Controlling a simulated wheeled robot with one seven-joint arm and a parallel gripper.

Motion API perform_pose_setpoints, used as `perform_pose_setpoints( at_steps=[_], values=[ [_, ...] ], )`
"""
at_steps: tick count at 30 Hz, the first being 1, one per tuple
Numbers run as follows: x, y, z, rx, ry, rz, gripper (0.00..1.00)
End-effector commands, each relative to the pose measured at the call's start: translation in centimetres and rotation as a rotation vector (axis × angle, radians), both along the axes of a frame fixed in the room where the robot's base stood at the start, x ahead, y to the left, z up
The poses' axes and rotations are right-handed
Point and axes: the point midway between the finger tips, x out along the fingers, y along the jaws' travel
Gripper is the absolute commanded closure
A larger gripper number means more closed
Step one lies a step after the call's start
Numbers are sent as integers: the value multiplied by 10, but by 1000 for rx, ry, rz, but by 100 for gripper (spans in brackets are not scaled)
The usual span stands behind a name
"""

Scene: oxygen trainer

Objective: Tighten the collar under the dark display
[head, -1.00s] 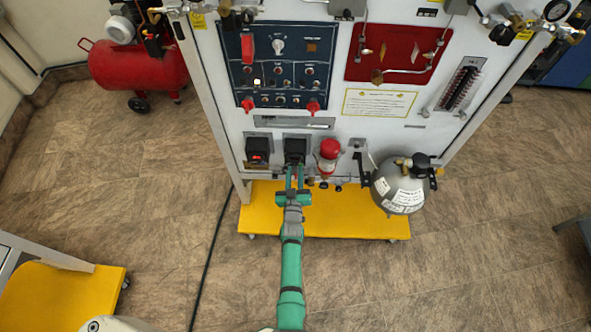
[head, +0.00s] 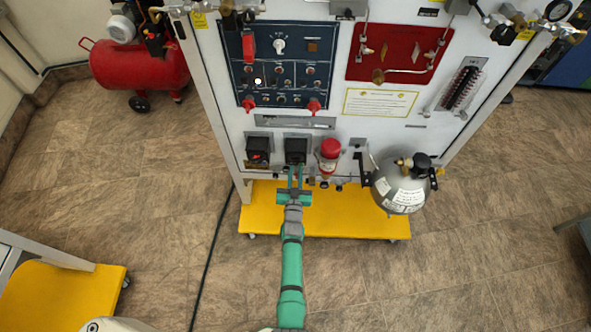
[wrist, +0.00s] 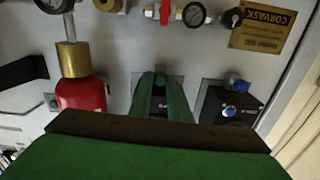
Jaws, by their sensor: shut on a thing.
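The dark display (head: 296,150) is a black box low on the white panel, its face unlit. In the wrist view a little of its dark body (wrist: 158,106) shows between my green fingers. My gripper (head: 296,170) reaches up from the front to just under this display. Its two fingers, also in the wrist view (wrist: 161,84), are shut on the collar beneath the box. The collar itself is hidden by the fingers, so its thread and seating cannot be seen.
A red-topped filter (head: 329,153) stands close on the right, with a grey tank (head: 401,187) beyond. The yellow base (head: 340,215) lies below. Floor in front is free.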

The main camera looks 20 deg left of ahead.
Motion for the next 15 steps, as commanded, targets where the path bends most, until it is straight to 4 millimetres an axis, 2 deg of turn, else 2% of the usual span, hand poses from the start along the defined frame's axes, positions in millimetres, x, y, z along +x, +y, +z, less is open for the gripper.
perform_pose_setpoints(
  at_steps=[6,15],
  values=[
    [-1,2,1,91,23,3,100],
    [-1,2,1,96,24,3,100]
  ],
)
